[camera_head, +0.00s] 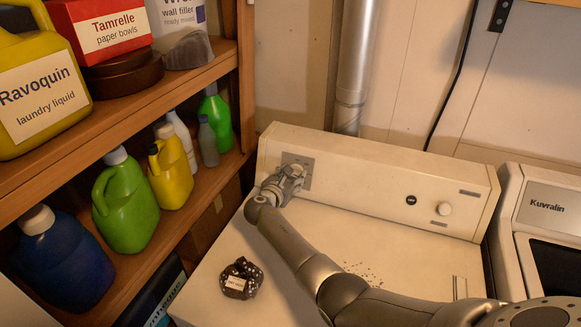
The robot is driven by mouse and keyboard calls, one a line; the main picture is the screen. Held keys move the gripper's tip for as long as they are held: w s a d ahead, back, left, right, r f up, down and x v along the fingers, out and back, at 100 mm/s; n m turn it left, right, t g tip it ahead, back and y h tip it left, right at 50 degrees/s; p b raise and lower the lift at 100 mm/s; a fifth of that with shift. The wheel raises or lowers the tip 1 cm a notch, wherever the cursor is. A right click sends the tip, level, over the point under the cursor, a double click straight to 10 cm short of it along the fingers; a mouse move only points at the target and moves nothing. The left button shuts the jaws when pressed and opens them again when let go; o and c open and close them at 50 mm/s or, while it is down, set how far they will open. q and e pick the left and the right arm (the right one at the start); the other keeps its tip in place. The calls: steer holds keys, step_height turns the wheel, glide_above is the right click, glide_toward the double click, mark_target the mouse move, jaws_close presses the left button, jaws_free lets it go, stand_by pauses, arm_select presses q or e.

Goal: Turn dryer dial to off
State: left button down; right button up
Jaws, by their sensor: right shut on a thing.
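The white dryer (340,225) stands in the middle with its control panel (375,170) along the back. A grey square plate (305,164) sits at the left of the panel, and the dryer dial there is mostly hidden by my right gripper. My right gripper (291,174) is at this plate, shut on the dial. Its fingertips are small and partly hidden, and I cannot read the dial's setting. A small white knob (445,209) and a dark round button (411,200) are on the panel's right part. My left gripper is not in view.
Wooden shelves (150,93) with several bottles and a red box (103,30) stand close on the left. A dark patterned item (241,278) lies on the dryer top. A Kuvralin machine (545,215) is on the right. A metal duct (355,65) rises behind.

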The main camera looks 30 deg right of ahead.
steer(key=n+p, duration=0.1)
steer(key=n, duration=0.1)
steer(key=n+p, duration=0.2)
steer(key=r+n+p, duration=0.1)
steer(key=n+p, duration=0.1)
steer(key=shift+d+t+y, duration=0.2)
steer(key=shift+t+y, duration=0.1)
steer(key=n+y+p, duration=0.1)
steer(key=n+p, duration=0.1)
steer(key=n, duration=0.7)
steer(key=shift+d+f, duration=0.1)
steer(key=n, duration=0.5)
steer(key=shift+n, duration=0.4)
steer(key=o, duration=0.7)
steer(key=shift+o, duration=1.6)
steer(key=shift+f+y, duration=0.2)
steer(key=shift+y, duration=0.1)
